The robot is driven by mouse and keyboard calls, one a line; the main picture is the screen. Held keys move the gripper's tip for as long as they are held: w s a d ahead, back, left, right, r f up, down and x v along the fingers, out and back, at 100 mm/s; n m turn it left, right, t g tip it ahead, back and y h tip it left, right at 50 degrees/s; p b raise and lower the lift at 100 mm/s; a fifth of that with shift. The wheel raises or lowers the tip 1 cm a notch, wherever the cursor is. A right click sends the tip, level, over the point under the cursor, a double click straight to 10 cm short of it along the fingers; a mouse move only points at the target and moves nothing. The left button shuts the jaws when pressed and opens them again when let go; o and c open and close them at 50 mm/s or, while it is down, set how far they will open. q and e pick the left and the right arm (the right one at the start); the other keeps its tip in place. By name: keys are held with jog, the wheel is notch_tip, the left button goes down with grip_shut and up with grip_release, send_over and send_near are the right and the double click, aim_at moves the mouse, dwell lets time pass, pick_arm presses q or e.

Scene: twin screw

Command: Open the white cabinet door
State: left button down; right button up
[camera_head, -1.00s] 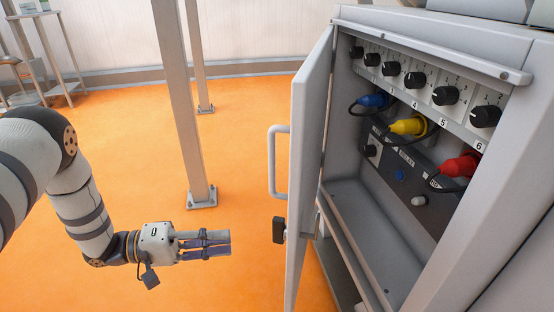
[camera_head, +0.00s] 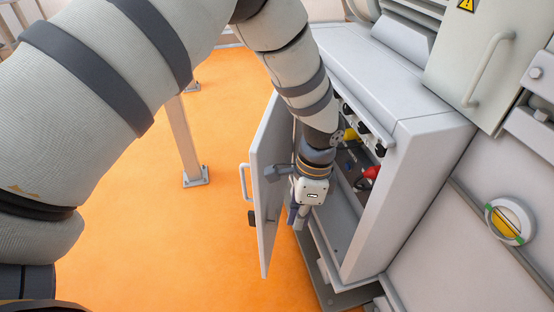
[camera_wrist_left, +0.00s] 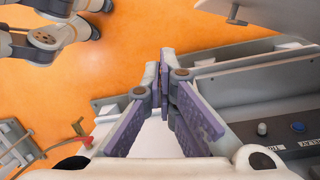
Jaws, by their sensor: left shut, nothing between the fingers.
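The white cabinet door (camera_head: 265,180) stands part open, swung out to the left of the cabinet (camera_head: 412,160). Its bar handle (camera_head: 245,184) and dark latch (camera_head: 251,218) are on its outer side. My left gripper (camera_head: 296,220) points down in the gap between the door's inner face and the cabinet opening. It is shut and empty. In the left wrist view its closed fingers (camera_wrist_left: 166,75) show above the floor, with the cabinet interior at the right. I cannot tell whether the gripper or wrist touches the door. My right gripper is not in view.
Inside the cabinet are a red plug (camera_head: 371,174), a yellow plug (camera_head: 350,134) and black knobs, partly hidden by my left arm. A grey post (camera_head: 183,145) stands on the orange floor behind the door.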

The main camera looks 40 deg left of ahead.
pick_arm(q)
jog(key=w+a+r+m+t+y, duration=0.1)
jog(key=w+a+r, duration=0.1)
jog(key=w+r, duration=0.3)
jog(key=w+a+r+m+y, duration=0.1)
jog(key=w+r, duration=0.2)
jog(key=r, duration=0.4)
jog(key=s+a+f, duration=0.3)
jog(key=a+f, duration=0.3)
jog(key=f, duration=0.3)
jog(key=shift+p, duration=0.3)
jog(key=shift+a+f, duration=0.1)
